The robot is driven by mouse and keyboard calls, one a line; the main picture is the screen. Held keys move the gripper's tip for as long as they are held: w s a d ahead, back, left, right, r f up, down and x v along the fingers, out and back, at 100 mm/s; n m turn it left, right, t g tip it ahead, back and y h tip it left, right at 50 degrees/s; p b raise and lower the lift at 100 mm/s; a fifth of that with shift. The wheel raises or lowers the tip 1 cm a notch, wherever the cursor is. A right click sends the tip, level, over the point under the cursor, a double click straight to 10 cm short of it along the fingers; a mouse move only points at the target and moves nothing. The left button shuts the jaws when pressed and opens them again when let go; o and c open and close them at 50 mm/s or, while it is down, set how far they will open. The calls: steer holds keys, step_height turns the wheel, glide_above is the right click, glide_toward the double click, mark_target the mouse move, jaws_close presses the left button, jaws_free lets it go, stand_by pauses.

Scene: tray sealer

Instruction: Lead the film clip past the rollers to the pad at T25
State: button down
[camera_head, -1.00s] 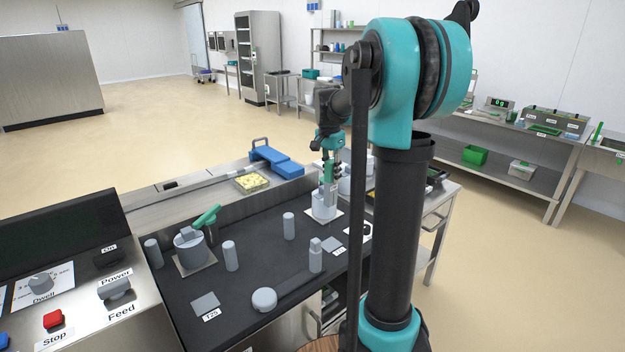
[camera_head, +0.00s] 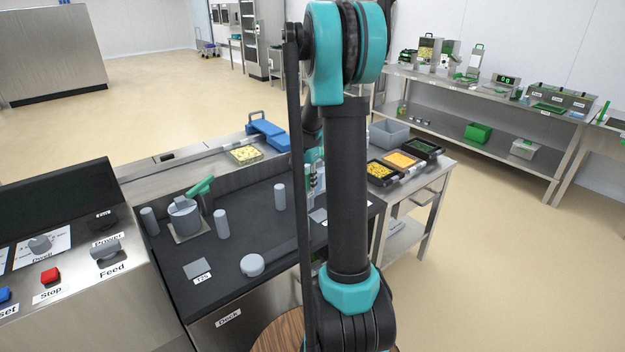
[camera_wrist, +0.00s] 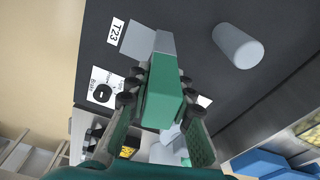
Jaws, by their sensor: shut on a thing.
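My gripper (camera_wrist: 157,86) is shut on the film clip (camera_wrist: 164,98), which shows in the wrist view as a green block with a grey front end between the two fingers. The grey end lies close to or over a grey pad (camera_wrist: 134,38) labelled T23; I cannot tell whether it touches. In the head view my arm hides most of the gripper and clip. The pad at T25 (camera_head: 198,268) is a bare grey square at the front left of the dark deck. Upright grey rollers stand at left (camera_head: 150,220), mid (camera_head: 222,223) and right (camera_head: 280,197); one shows beside the clip (camera_wrist: 239,46).
A low grey disc (camera_head: 252,265) stands right of the T25 pad. A grey pot (camera_head: 184,215) with a green lever sits between the two left rollers. The control panel (camera_head: 75,262) borders the deck at left. A brake label (camera_wrist: 102,90) lies near the clip.

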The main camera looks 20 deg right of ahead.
steer(key=s+a, duration=0.3)
steer(key=a, duration=0.8)
steer(key=s+a, duration=0.4)
steer(key=a, duration=0.8)
steer(key=s+a, duration=0.4)
steer(key=a, duration=0.8)
steer(key=shift+s, duration=0.2)
stand_by(0.6)
steer(key=shift+f, duration=0.1)
steer(key=shift+a, duration=0.1)
